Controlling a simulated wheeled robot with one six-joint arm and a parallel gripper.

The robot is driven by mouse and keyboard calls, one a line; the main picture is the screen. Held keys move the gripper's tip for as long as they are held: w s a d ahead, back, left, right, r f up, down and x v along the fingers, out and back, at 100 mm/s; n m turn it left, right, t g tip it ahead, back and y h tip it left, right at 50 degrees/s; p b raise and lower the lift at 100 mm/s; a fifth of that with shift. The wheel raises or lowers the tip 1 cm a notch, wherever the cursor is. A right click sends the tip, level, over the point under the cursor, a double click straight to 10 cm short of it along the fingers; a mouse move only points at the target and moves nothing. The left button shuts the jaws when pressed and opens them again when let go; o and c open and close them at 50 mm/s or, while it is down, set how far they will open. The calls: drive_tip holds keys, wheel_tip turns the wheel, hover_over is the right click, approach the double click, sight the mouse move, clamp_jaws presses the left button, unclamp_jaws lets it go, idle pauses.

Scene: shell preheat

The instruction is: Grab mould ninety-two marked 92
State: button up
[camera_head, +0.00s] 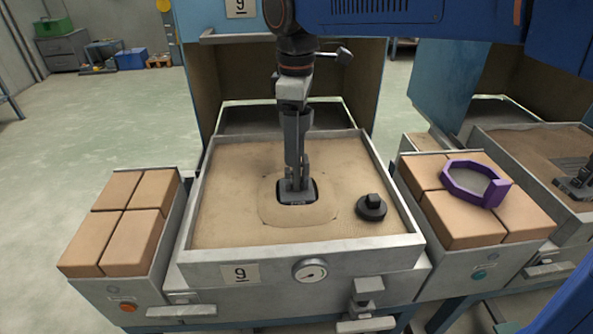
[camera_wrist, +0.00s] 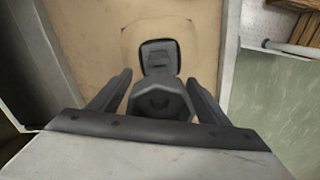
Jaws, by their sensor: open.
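A dark mould (camera_head: 297,198) with a rounded square plate lies in the sand of the middle box, inside a faint outline. A small pale marking shows on its front edge, too small to read. My gripper (camera_head: 296,178) points straight down over it. In the wrist view, a dark octagonal upright part (camera_wrist: 160,101) stands between my two open fingers, with a gap on each side, and the mould's square plate (camera_wrist: 158,47) shows past it. My fingers partly hide the mould's upper part in the head view.
The sand box (camera_head: 240,273) bears a label 9 and a gauge. A small dark round piece (camera_head: 371,209) with a knob sits in the sand at right. Tan blocks (camera_head: 130,238) stand on the left side shelf. A purple ring (camera_head: 460,188) lies on the right blocks. A blue cabinet rises behind.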

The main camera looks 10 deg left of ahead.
drive_tip(key=shift+c, duration=0.3)
drive_tip(key=c, duration=1.5)
clamp_jaws()
drive_tip(key=shift+r, duration=0.15)
